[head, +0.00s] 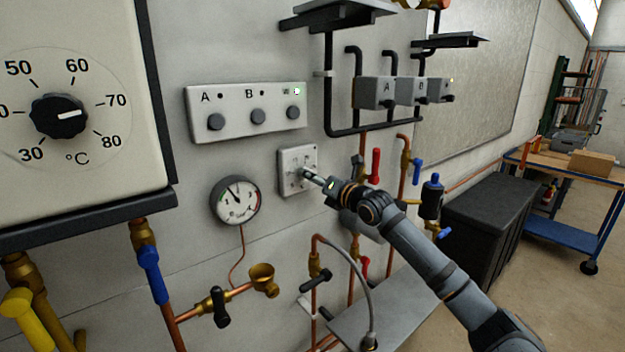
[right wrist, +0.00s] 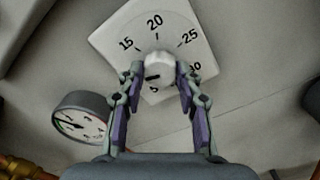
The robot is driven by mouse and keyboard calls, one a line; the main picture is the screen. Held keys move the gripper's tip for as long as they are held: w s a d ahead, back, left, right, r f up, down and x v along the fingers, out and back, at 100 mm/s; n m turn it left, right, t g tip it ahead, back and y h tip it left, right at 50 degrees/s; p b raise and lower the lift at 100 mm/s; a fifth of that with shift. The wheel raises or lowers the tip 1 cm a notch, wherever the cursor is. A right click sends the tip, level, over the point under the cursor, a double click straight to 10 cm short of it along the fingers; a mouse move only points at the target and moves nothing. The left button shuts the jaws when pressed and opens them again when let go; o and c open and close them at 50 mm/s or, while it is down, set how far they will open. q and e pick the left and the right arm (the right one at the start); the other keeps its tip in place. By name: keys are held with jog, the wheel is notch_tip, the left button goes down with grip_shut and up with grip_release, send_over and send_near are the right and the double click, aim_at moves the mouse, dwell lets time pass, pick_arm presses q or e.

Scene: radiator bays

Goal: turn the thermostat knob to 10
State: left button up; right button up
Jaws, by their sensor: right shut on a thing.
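The thermostat is a white square plate (right wrist: 112,31) with a printed scale. In the right wrist view 15, 20 and 25 read clearly, and 30 and 5 are partly covered. Its round white knob (right wrist: 160,66) sits at the middle. The knob's short black mark points left and slightly down, toward the left finger, between 5 and 15; the scale there is hidden. My right gripper (right wrist: 159,74) is shut on the knob, one finger on each side. In the head view the plate (head: 297,155) is on the wall and my right gripper (head: 308,175) reaches it from the right. My left gripper is out of view.
A pressure gauge (head: 236,201) is left of the plate. A panel with buttons A and B (head: 246,109) is above it. A large °C dial (head: 58,116) is at far left. Pipes with red (head: 375,165) and blue handles are close on the right.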

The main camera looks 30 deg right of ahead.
jog(key=shift+r+n, duration=0.3)
jog(key=shift+n, duration=0.4)
jog(key=o, duration=1.2)
jog(key=shift+f, duration=0.25)
jog(key=shift+c, duration=0.2)
notch_tip(320, 180, up, 10)
